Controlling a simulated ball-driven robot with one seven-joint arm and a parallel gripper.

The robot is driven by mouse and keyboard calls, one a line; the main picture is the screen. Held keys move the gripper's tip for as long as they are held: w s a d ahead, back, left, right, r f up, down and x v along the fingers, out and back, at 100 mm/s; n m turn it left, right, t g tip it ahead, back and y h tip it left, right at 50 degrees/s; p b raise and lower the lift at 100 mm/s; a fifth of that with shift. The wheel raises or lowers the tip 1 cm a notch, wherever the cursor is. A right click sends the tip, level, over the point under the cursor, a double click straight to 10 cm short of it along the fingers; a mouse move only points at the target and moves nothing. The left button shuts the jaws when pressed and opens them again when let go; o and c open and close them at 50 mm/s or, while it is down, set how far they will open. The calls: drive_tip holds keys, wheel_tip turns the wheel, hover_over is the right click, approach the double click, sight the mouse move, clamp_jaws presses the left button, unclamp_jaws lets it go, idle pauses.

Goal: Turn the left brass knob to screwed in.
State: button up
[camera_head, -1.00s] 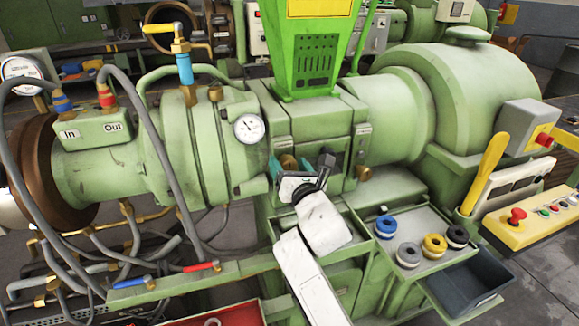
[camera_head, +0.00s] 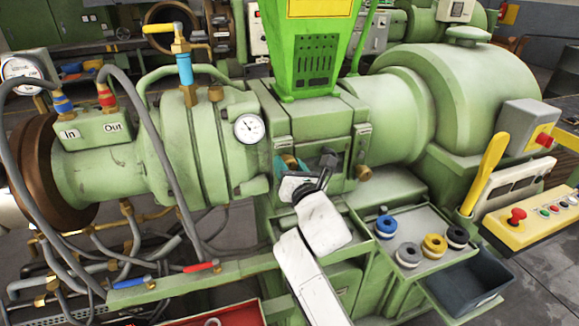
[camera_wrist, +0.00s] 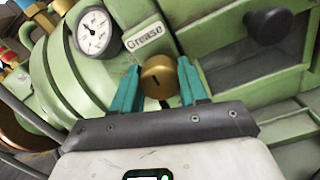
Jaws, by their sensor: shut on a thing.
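The left brass knob (camera_head: 290,162) sits on the front of the green extruder block, below the hopper. In the wrist view the knob (camera_wrist: 158,78) is a round brass cap with a short dark slot in its face. My gripper (camera_wrist: 160,82) has its two teal fingers on either side of the knob and is shut on it. In the head view my gripper (camera_head: 289,167) reaches up to the knob from below, and its fingers partly cover the knob's sides. How deep the knob is screwed in cannot be told.
A black knob (camera_head: 328,160) is close to the right of my gripper. A second brass knob (camera_head: 364,172) is further right. A pressure gauge (camera_head: 249,128) and a "Grease" label (camera_wrist: 144,36) are near the left knob. A tray with several coloured rings (camera_head: 386,225) stands lower right.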

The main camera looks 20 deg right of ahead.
drive_tip(key=m, duration=0.3)
drive_tip(key=shift+m, duration=0.3)
drive_tip(key=m, duration=0.4)
drive_tip(key=shift+f+m, duration=0.1)
drive_tip(key=shift+m, duration=0.2)
drive_tip(key=m+b, duration=0.1)
drive_tip(key=m, duration=0.3)
drive_tip(key=shift+m, duration=0.3)
drive_tip(key=m+b, duration=0.1)
drive_tip(key=m, duration=0.3)
drive_tip(key=shift+f+m+b, duration=0.1)
drive_tip(key=shift+m+b, duration=0.2)
drive_tip(key=shift+b, duration=0.1)
drive_tip(key=m+b, duration=0.1)
drive_tip(key=m, duration=0.3)
drive_tip(key=shift+f+b, duration=0.1)
drive_tip(key=shift+b, duration=0.2)
drive_tip(key=m+b, duration=0.1)
drive_tip(key=m, duration=0.4)
drive_tip(key=shift+b, duration=0.3)
drive_tip(key=m+b, duration=0.1)
drive_tip(key=m, duration=0.3)
drive_tip(key=shift+f+m, duration=0.1)
drive_tip(key=shift+m, duration=0.2)
drive_tip(key=m+b, duration=0.1)
drive_tip(key=m, duration=0.3)
drive_tip(key=shift+b, duration=0.3)
drive_tip(key=shift+m, duration=0.3)
